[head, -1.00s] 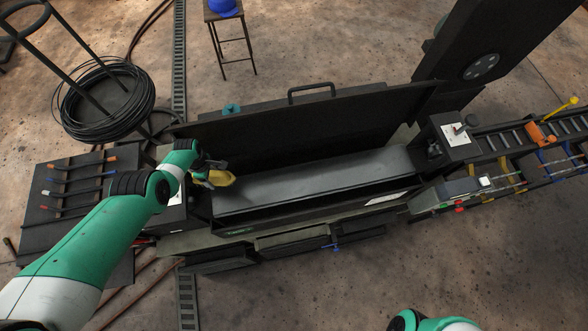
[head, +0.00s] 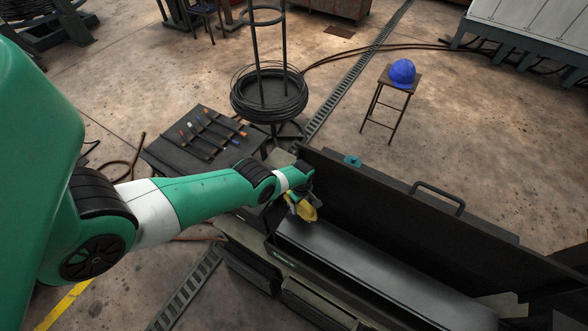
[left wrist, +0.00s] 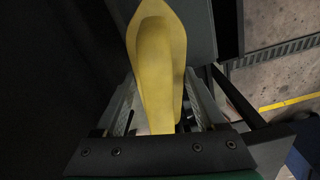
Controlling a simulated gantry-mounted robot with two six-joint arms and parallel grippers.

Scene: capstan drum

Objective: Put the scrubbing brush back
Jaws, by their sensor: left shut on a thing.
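The yellow scrubbing brush (head: 305,211) is in my left gripper (head: 297,198), above the near-left end of the long dark trough of the machine (head: 345,262). In the left wrist view the yellow body (left wrist: 158,60) fills the space between the two fingers (left wrist: 160,115), which are shut on it. The bristles are not seen. My right gripper is not in view.
A raised dark lid with a handle (head: 438,198) stands along the trough's far side. A small teal piece (head: 352,161) shows at its back edge. A dark side table (head: 195,140) holds several tools. Behind stand a wire coil (head: 268,100) and a stool (head: 385,88) with a blue helmet (head: 402,73).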

